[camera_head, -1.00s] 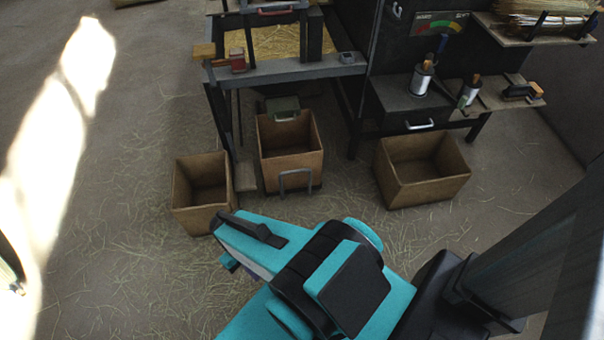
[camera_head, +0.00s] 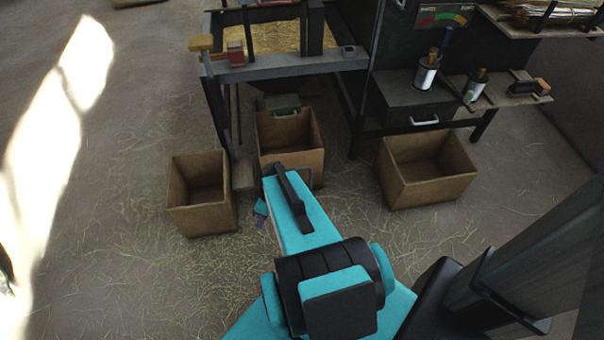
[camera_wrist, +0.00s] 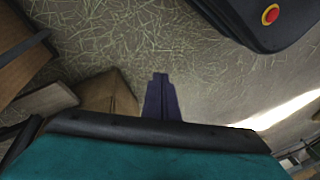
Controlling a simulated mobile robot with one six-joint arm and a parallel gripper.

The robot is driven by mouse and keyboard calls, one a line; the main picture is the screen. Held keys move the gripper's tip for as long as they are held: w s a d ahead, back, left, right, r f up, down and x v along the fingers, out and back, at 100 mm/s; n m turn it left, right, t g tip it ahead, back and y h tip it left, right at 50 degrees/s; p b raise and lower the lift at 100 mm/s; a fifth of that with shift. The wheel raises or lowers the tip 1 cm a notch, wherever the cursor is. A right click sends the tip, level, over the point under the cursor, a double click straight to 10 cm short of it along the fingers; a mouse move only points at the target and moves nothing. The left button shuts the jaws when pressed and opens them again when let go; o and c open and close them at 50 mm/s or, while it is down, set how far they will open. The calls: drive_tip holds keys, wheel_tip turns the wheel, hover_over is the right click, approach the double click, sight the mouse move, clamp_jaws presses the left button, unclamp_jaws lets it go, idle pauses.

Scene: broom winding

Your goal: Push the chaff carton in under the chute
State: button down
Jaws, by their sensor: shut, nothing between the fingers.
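Three open brown cartons stand on the floor; I cannot tell for sure which is the chaff carton. The left carton (camera_head: 203,218) stands left of the machine's leg, and the right carton (camera_head: 430,190) in front of the drawer unit. My gripper (camera_head: 261,213) is shut and empty, low in front of the gap between the left and middle cartons. In the wrist view its fingers (camera_wrist: 160,78) show beside the left carton (camera_wrist: 108,92).
The machine's frame (camera_head: 285,67) rises behind the middle carton. A small board (camera_head: 243,176) lies between it and the left carton. A drawer unit (camera_head: 410,108) stands at right. The straw-strewn floor (camera_head: 120,215) in front and at left is clear.

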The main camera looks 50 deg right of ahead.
drive_tip(key=s+d+r+n+t+h+b, duration=0.1)
drive_tip(key=d+r+n+t+b, duration=0.1)
drive_tip(key=d, duration=1.1)
drive_tip(key=s+d+r+n+t+h+b, duration=0.2)
drive_tip(key=d+r+t+b, duration=0.1)
drive_tip(key=d, duration=1)
drive_tip(key=shift+s+d+t+h, duration=0.2)
drive_tip(key=shift+s+t+h, duration=0.1)
drive_tip(key=shift+t, duration=0.1)
drive_tip(key=shift+w+f+b, duration=0.1)
drive_tip(key=shift+f+b, duration=0.1)
drive_tip(key=shift+b, duration=0.2)
drive_tip(key=w+d+f+b, duration=0.2)
drive_tip(key=w+f+b, duration=0.6)
drive_tip(key=b, duration=0.6)
drive_tip(key=shift+w+d+f, duration=0.15)
drive_tip(key=shift+d+f, duration=0.1)
drive_tip(key=shift+f, duration=0.15)
drive_tip(key=shift+w, duration=0.1)
